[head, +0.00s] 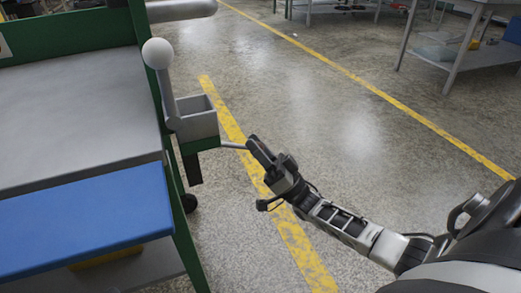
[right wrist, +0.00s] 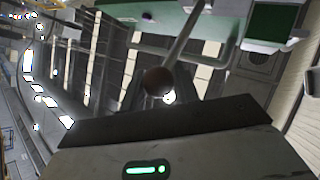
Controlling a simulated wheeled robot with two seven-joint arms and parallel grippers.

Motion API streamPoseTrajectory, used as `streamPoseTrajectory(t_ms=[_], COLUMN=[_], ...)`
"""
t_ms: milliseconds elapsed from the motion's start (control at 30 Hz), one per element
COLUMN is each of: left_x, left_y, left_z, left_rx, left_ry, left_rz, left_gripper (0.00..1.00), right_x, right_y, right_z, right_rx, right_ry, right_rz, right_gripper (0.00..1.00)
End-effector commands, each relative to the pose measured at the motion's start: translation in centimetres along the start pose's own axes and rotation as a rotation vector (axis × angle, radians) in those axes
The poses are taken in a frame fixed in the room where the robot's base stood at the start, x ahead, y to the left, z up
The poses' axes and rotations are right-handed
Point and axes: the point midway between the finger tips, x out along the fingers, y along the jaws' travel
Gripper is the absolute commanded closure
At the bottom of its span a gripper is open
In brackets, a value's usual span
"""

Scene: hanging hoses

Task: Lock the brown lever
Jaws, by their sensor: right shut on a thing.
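The brown lever shows in the head view as a thin rod (head: 234,146) that sticks out nearly level to the right from beside a grey box. Its far end is hidden by my right gripper (head: 260,151). In the right wrist view its round brown knob (right wrist: 158,81) shows just beyond the dark edge of my gripper, with the shaft running up and to the right. My right gripper is shut on the lever at its knob end. My left gripper is not in view.
A white-knobbed lever (head: 158,54) stands nearly upright by the grey box (head: 197,120) on the green-framed workbench (head: 80,120). A blue panel (head: 85,220) lies along the bench's front. Open floor with yellow lines lies to the right; another table (head: 460,50) stands at the back right.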

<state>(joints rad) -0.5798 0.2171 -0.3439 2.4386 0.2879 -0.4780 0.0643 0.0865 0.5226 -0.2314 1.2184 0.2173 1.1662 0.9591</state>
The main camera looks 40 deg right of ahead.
Motion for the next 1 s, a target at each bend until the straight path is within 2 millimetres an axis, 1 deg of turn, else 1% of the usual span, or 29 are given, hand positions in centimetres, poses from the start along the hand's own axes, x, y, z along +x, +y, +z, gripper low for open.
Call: streamPoseTrajectory(t_ms=[33, 200, 767, 800, 867, 1000], left_x=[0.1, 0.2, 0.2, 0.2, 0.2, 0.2], left_y=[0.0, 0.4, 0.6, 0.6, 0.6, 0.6], left_z=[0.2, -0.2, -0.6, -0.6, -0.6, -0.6], left_rx=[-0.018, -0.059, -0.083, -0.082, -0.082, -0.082], left_ry=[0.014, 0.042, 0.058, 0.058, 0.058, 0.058], left_rz=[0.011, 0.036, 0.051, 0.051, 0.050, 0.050], left_gripper=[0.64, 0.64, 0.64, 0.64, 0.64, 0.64], right_x=[-0.6, -0.7, -0.8, -0.8, -0.8, -0.8], right_y=[0.4, 0.3, 0.1, 0.1, 0.1, 0.1], right_z=[0.8, 1.4, 2.0, 2.0, 2.0, 1.9], right_rx=[0.008, 0.040, 0.067, 0.067, 0.067, 0.066], right_ry=[0.011, 0.058, 0.077, 0.077, 0.077, 0.079], right_rz=[0.013, 0.020, 0.025, 0.025, 0.024, 0.023], right_gripper=[1.00, 1.00, 1.00, 0.67, 0.50, 0.50])
